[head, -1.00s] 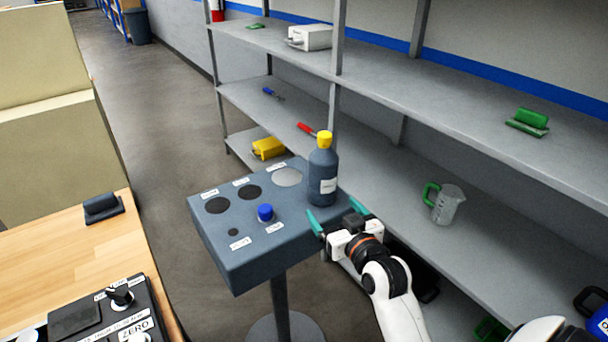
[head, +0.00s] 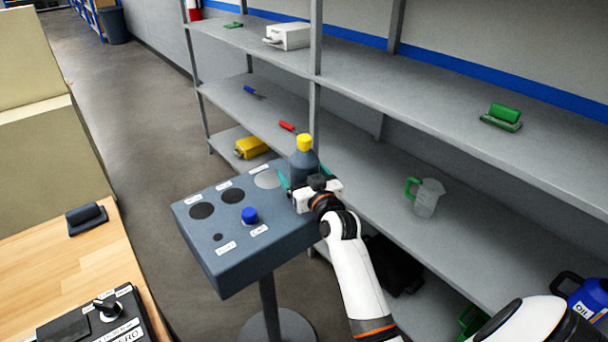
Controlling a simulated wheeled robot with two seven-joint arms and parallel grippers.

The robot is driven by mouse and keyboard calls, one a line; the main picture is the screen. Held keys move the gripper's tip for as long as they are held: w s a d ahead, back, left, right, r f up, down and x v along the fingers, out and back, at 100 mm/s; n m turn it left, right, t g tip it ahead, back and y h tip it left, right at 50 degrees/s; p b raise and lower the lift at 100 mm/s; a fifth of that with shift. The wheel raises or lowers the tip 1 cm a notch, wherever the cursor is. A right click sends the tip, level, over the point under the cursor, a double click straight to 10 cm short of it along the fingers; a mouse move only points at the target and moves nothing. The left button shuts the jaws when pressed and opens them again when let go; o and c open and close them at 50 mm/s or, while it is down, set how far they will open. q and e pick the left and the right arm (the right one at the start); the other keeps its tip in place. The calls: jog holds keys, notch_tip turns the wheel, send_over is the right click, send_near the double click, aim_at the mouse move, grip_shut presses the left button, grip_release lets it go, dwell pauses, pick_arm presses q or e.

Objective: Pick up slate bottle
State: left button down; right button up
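The slate bottle (head: 303,164) has a yellow cap and stands upright at the right back of the blue-grey stand (head: 230,251). My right gripper (head: 295,182) is at the bottle, its teal fingers on either side of the bottle's lower body. The gripper's body hides the bottle's lower part and label, so I cannot tell whether the fingers touch it. My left gripper is not in the head view.
The stand's top has dark round recesses and a blue knob (head: 249,215). Grey shelves (head: 440,92) rise behind, holding a green-handled jug (head: 428,197), a yellow item (head: 251,147) and a red-handled tool (head: 288,126). A wooden table (head: 60,256) is at left.

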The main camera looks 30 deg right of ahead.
aim_at(301, 137)
jog(key=shift+w+d, duration=0.1)
jog(key=shift+w, duration=0.4)
jog(key=shift+s, duration=0.1)
jog(key=shift+c, duration=0.2)
jog(key=c, duration=1.4)
notch_tip(301, 137, up, 10)
jog(key=shift+c, duration=0.2)
